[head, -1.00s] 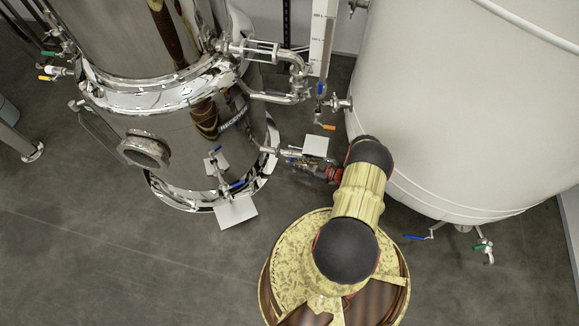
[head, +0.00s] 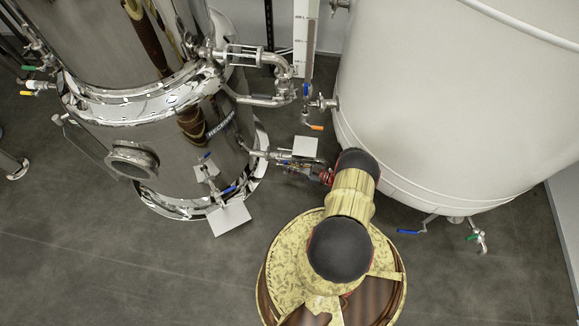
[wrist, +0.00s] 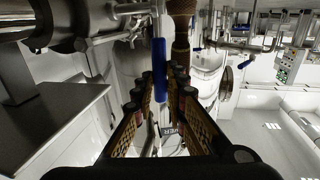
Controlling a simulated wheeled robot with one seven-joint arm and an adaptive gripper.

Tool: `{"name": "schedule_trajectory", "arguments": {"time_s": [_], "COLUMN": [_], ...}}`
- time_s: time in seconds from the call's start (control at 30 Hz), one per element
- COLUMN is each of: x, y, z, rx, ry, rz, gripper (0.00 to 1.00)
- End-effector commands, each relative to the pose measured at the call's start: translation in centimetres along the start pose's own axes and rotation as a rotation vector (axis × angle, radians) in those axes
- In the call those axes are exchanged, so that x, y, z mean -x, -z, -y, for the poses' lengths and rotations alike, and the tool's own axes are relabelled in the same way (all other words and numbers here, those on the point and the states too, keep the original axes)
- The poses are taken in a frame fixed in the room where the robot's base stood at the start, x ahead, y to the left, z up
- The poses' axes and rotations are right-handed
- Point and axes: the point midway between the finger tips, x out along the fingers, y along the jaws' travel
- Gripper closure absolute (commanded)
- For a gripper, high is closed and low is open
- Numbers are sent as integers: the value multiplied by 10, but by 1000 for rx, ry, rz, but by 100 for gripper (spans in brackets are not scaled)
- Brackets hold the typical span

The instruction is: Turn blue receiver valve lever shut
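The steel receiver tank (head: 190,150) stands left of my arm in the head view, with part of its name lettered on its side. In the wrist view a blue valve lever (wrist: 159,66) hangs upright, in line with the gap between my fingertips. My gripper (wrist: 161,82) is open, with one finger on each side of that lever's line. No finger clearly touches it, and I cannot tell how deep it sits between them. In the head view my gripper (head: 298,167) is small and dark beside the tank's side pipe, and the lever there is hard to make out.
A large white tank (head: 440,110) stands close to the right of my arm. Steel pipes (head: 262,100) and an orange lever (head: 316,127) lie beyond my gripper. Other blue levers show at the receiver's front (head: 228,189) and under the white tank (head: 408,232). Floor at lower left is clear.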

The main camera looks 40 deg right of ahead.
Motion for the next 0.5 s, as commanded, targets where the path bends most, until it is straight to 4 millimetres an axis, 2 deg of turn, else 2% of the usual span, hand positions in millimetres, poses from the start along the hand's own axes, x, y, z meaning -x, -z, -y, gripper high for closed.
{"name": "schedule_trajectory", "arguments": {"time_s": [0.03,0.3,0.5], "x": [2,1,1], "y": [1,1,0], "z": [-6,-3,-1], "rx": [6,3,1], "ry": [-8,-4,-2], "rz": [1,1,1], "gripper": [84,69,68]}}
